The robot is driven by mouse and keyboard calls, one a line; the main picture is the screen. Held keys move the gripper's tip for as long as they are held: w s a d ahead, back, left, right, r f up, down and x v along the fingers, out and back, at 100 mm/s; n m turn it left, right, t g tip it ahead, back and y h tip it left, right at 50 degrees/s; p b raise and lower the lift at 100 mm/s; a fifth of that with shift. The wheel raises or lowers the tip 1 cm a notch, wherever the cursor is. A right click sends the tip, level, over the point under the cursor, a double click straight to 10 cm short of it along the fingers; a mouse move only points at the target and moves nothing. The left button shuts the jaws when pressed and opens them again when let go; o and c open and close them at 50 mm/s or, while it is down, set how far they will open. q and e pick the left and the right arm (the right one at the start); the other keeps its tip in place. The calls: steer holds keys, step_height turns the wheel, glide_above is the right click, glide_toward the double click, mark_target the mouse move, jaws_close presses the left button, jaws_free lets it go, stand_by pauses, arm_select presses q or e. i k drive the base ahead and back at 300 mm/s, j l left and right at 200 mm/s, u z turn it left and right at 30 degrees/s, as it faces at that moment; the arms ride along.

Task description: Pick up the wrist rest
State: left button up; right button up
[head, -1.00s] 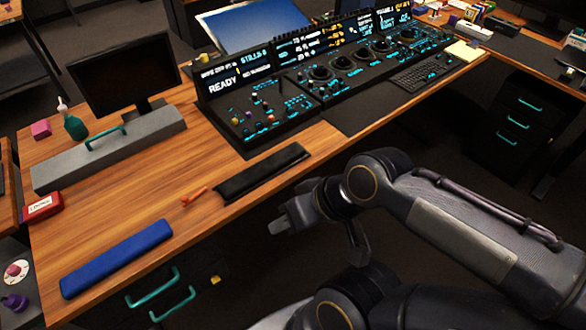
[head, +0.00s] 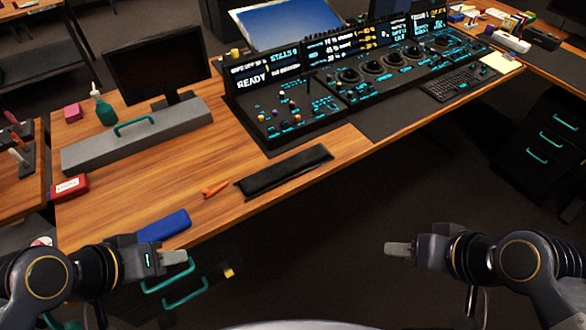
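My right gripper (head: 398,249) is off the table's front, far right of the bar, and looks empty. The finger gap of neither shows clearly.
An orange tool (head: 215,189) lies left of the black strip. A grey box with a teal handle (head: 138,136), a red box (head: 69,187) and a monitor (head: 157,71) stand on the left. The control panel (head: 290,105) stands behind. Bare wood lies between the bar and grey box.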

mark_target(259, 181)
steer(key=i+j+u, duration=0.15)
steer(key=u, duration=0.3)
steer(key=i+u, duration=0.4)
steer(key=k+j, duration=0.05)
